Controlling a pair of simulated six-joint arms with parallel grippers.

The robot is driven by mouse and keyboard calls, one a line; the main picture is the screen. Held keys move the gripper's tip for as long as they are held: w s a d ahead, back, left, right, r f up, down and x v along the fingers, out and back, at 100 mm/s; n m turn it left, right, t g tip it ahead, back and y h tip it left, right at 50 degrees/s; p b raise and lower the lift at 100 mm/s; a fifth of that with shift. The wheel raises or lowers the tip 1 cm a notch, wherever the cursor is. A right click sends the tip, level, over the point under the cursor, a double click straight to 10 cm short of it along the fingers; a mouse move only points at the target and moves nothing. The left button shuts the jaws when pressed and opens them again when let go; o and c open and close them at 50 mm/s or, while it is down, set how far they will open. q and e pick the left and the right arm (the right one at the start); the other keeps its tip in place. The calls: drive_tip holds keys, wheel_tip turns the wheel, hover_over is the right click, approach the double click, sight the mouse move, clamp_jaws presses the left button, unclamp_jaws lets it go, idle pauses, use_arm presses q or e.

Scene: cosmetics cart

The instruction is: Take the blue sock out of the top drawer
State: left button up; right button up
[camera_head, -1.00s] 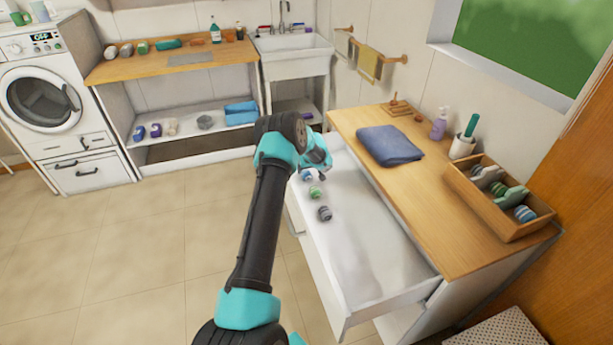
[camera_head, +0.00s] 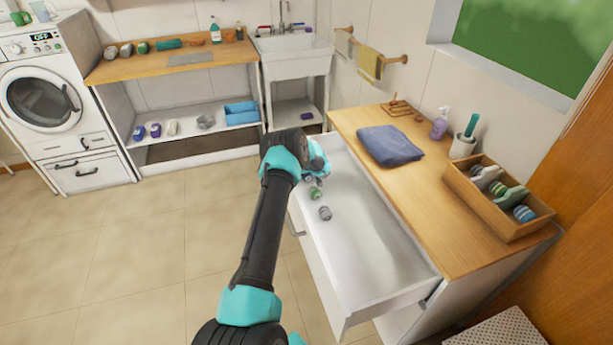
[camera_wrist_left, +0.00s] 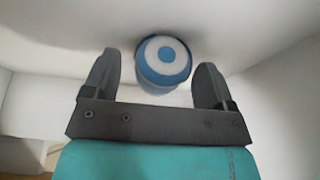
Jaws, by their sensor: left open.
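The top drawer (camera_head: 375,250) is pulled out, white inside. The blue sock, a rolled bundle with blue and white rings, shows in the left wrist view (camera_wrist_left: 164,60). It sits between and just ahead of the fingertips of my left gripper (camera_wrist_left: 158,72), which is open with a gap on both sides. In the head view my left gripper (camera_head: 314,173) is low at the drawer's far end and mostly hides the blue sock. My right gripper is not in view.
The wooden counter (camera_head: 460,235) beside the drawer holds a folded blue towel (camera_head: 390,146), a soap bottle (camera_head: 440,124) and a wooden box (camera_head: 490,205) with sock rolls and other items. The drawer's near part is empty.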

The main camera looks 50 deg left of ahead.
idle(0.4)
use_arm(q)
drive_tip(key=c, duration=1)
drive_tip(key=shift+r, duration=0.15)
wheel_tip(320, 180, up, 10)
drive_tip(key=shift+f, duration=0.1)
idle(0.4)
